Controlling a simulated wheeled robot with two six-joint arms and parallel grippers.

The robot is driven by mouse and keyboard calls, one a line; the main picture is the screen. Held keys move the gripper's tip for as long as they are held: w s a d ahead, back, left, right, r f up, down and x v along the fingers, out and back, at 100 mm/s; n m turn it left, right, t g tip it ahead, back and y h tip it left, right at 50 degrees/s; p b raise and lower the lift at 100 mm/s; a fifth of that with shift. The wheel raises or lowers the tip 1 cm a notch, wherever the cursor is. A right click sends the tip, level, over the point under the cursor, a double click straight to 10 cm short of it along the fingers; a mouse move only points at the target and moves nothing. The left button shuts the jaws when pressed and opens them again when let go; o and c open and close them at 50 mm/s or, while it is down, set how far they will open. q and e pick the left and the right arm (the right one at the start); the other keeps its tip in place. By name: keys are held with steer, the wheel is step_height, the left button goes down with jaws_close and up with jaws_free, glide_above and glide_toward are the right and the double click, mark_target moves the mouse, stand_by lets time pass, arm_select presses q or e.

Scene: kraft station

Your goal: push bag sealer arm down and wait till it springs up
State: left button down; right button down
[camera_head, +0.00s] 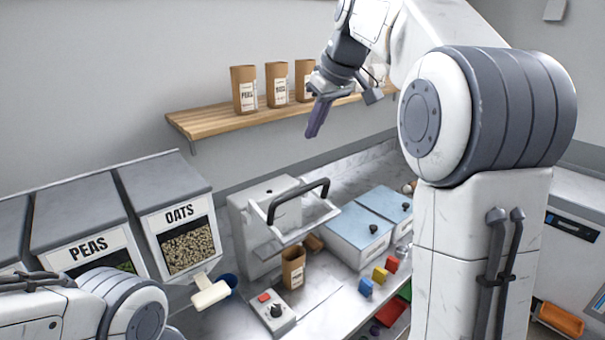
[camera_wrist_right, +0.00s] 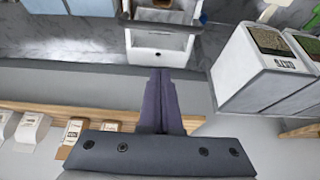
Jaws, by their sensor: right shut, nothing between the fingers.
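The bag sealer (camera_head: 262,222) stands on the counter, a white box with a hinged arm and a black handle (camera_head: 298,200). The arm is raised and sticks out forward. A brown kraft bag (camera_head: 293,267) stands upright below the arm. My right gripper (camera_head: 316,118) is shut and empty, with purple-grey fingers, in the air above and behind the sealer, apart from it. In the right wrist view the shut fingers (camera_wrist_right: 161,95) point toward the white sealer (camera_wrist_right: 163,46). My left arm shows at the bottom left of the head view, but its gripper is out of view.
A wooden shelf (camera_head: 215,121) with several labelled bags is on the wall behind my right gripper. PEAS and OATS dispensers (camera_head: 178,225) stand left of the sealer. A control box (camera_head: 272,312), blue-lidded containers (camera_head: 358,232) and coloured blocks (camera_head: 380,273) are nearby.

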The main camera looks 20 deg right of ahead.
steer(key=shift+a+f, duration=0.1)
steer(key=p, duration=0.2)
glide_above(303, 189)
steer(key=f, duration=0.8)
steer(key=shift+w+a, duration=0.15)
steer(key=shift+w, duration=0.25)
steer(key=f, duration=0.2)
steer(key=f+p, duration=0.1)
steer(key=shift+s+f, duration=0.15)
steer(key=shift+s, duration=0.15)
steer(key=shift+s+d+f, duration=0.15)
steer(key=shift+d+f, duration=0.1)
steer(key=shift+f, duration=0.4)
